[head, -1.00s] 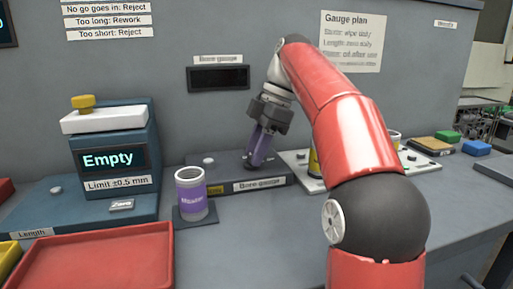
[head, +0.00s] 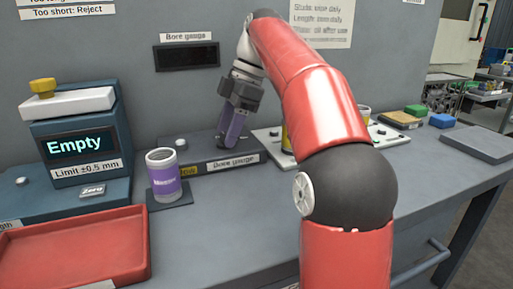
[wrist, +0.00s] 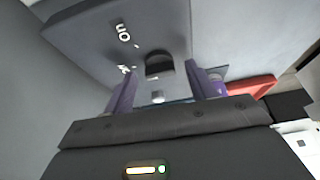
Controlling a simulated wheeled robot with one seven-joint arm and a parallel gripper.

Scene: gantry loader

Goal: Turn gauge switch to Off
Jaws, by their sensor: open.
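The bore gauge base (head: 200,157) is a grey block against the back panel, with a label on its front. My gripper (head: 231,140) points down at its right part, with purple fingers. In the wrist view my gripper (wrist: 160,92) is open, with a dark round knob (wrist: 158,63), apparently the gauge switch, in the gap between the fingers. Contact cannot be told. An "On" mark (wrist: 123,32) lies beside the knob; a second mark is partly hidden. In the head view my gripper hides the knob. The bore gauge display (head: 187,55) is dark.
A purple-labelled cup (head: 163,178) stands on a dark pad in front of the base. The length gauge (head: 80,145) reading "Empty" and a red tray (head: 75,250) are at left. A white board (head: 385,137) with posts is right of my gripper.

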